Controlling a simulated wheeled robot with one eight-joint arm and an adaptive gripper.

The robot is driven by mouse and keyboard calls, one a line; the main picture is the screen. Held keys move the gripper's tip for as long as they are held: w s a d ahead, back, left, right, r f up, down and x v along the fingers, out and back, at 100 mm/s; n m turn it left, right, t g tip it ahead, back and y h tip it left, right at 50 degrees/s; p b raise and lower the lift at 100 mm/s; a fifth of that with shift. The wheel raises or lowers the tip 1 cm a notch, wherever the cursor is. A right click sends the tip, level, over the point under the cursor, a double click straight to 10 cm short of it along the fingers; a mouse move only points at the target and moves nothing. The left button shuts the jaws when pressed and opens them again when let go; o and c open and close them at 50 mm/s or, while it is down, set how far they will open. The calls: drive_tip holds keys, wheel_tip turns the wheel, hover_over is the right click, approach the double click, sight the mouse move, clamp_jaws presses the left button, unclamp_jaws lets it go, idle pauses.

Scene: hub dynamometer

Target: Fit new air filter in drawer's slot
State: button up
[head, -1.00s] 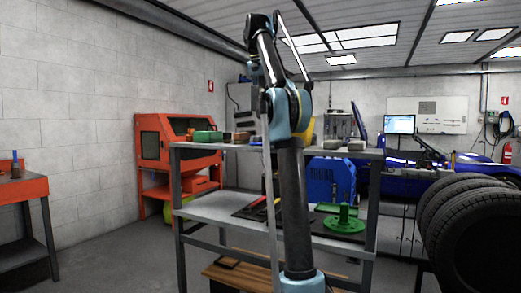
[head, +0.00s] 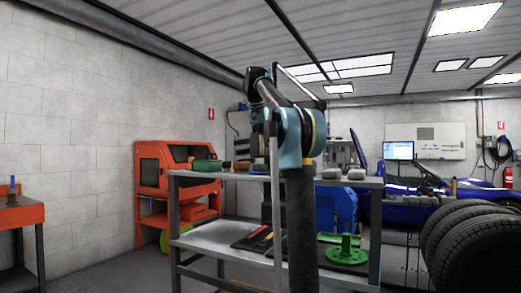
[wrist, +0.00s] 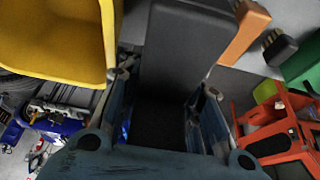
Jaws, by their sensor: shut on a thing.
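My gripper (wrist: 168,82) shows in the wrist view with a blue finger on each side. It is shut on a dark grey block (wrist: 185,45), whose far end extends beyond the fingertips. I take this block to be the air filter, but its make-up cannot be read.
A grey metal shelf rack (head: 210,230) stands ahead, with several small items on top. A green flanged part (head: 346,250) sits on its lower shelf. An orange machine (head: 150,165) stands behind left, and tyres (head: 470,235) at right. A yellow object (wrist: 55,40) is close left of my gripper.

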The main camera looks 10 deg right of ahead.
sight(263, 147)
drive_tip(key=shift+f, duration=1.2)
drive_tip(key=shift+f, duration=0.4)
drive_tip(key=o, duration=1.2)
